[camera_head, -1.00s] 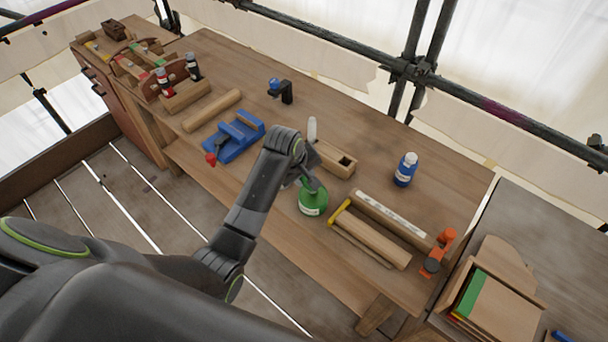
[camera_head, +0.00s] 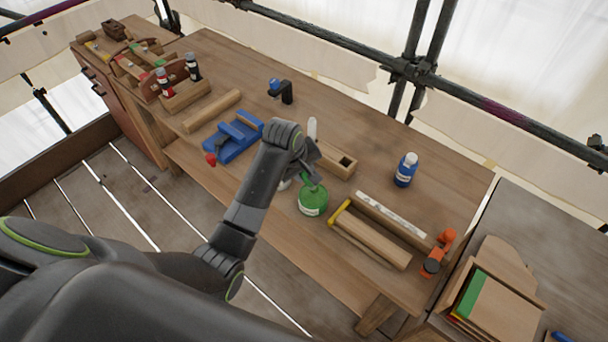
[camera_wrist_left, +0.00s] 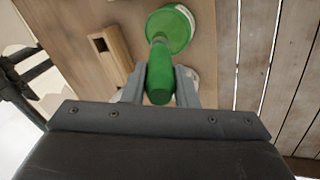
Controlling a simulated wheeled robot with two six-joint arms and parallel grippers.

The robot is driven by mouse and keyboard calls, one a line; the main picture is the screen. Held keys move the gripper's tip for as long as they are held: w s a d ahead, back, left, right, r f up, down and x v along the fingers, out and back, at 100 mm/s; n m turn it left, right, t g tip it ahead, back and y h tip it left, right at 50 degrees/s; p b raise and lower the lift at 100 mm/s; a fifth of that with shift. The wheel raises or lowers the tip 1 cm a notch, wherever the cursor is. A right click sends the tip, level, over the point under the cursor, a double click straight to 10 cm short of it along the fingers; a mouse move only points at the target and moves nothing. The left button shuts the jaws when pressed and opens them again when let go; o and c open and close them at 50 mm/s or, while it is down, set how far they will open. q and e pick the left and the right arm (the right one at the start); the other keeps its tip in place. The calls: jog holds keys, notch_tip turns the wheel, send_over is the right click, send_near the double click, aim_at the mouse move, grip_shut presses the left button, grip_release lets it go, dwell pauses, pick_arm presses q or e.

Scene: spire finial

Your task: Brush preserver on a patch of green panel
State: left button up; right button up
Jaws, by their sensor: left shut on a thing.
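A round green pot (camera_head: 312,201) with a white label stands near the front edge of the bench; it also shows in the left wrist view (camera_wrist_left: 172,27). A green handle (camera_wrist_left: 160,80) reaches from the pot's top toward the camera. My left gripper (camera_head: 308,171) is shut on this green handle, and in the left wrist view the handle lies between the fingers (camera_wrist_left: 160,88). Whether brush bristles sit inside the pot is hidden. A green panel (camera_head: 471,294) leans in a wooden rack at the lower right. My right gripper is not in view.
A wooden block with a square hole (camera_head: 336,160) stands just behind the gripper. A long wooden piece (camera_head: 370,240) lies right of the pot, with an orange clamp (camera_head: 438,254) at its end. A blue bottle (camera_head: 405,170) stands farther back. A blue vise-like tool (camera_head: 234,140) is left.

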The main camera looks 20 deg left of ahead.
pick_arm(q)
jog(key=shift+r, duration=2.45)
